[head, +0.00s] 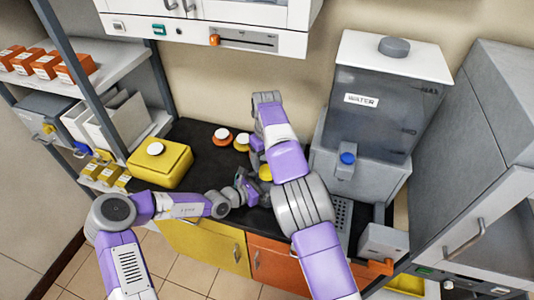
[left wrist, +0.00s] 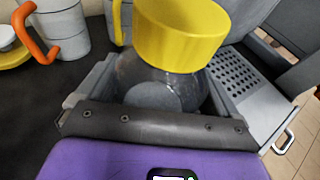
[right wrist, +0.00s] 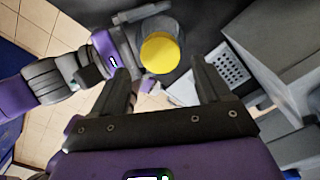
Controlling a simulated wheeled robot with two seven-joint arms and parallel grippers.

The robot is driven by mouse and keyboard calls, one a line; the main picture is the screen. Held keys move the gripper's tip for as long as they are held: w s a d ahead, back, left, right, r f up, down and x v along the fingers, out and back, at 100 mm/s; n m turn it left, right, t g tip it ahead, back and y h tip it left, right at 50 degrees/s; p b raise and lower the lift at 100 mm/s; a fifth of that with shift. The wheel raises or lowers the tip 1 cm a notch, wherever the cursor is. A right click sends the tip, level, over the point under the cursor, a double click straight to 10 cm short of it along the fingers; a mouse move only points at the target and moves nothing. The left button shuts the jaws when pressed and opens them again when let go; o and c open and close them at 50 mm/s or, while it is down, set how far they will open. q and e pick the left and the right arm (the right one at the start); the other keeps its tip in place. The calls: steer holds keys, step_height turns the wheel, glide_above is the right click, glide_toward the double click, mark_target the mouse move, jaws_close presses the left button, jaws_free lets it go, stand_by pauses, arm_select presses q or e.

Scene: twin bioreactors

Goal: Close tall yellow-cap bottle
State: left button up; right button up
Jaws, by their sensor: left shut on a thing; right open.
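The tall bottle is clear with a wide yellow cap (left wrist: 180,35) on its top. In the left wrist view its glass body (left wrist: 150,75) stands between my left fingers. My left gripper (head: 250,190) is shut on this bottle below the cap. In the head view the yellow cap (head: 265,173) shows partly beside my right arm. My right gripper (right wrist: 160,66) is open above the cap, and the cap (right wrist: 161,52) appears between its fingertips, apart from them. In the head view the right gripper (head: 258,160) is mostly hidden behind its own arm. I cannot tell whether the cap is tight.
A water dispenser (head: 375,110) with a drip grate (head: 342,212) stands just right of the bottle. A yellow box (head: 160,165) and white-lidded containers (head: 222,136) are on the dark counter to the left. An orange-handled vessel (left wrist: 60,35) is close behind the left gripper.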

steer(key=n, duration=0.5)
steer(key=shift+r+n, duration=0.2)
steer(key=shift+n, duration=0.2)
steer(key=n, duration=0.5)
steer(key=shift+r+n, duration=0.2)
steer(key=shift+n, duration=0.1)
steer(key=n, duration=0.5)
steer(key=shift+r, duration=0.15)
steer(key=n, duration=0.4)
steer(key=shift+r, duration=0.15)
steer(key=n, duration=0.3)
steer(key=shift+r+n, duration=0.15)
steer(key=shift+n, duration=0.25)
steer(key=n, duration=0.5)
steer(key=shift+r, duration=0.15)
steer(key=n, duration=0.5)
steer(key=shift+r+n, duration=0.2)
steer(key=shift+n, duration=0.2)
steer(key=n, duration=0.4)
steer(key=shift+r, duration=0.15)
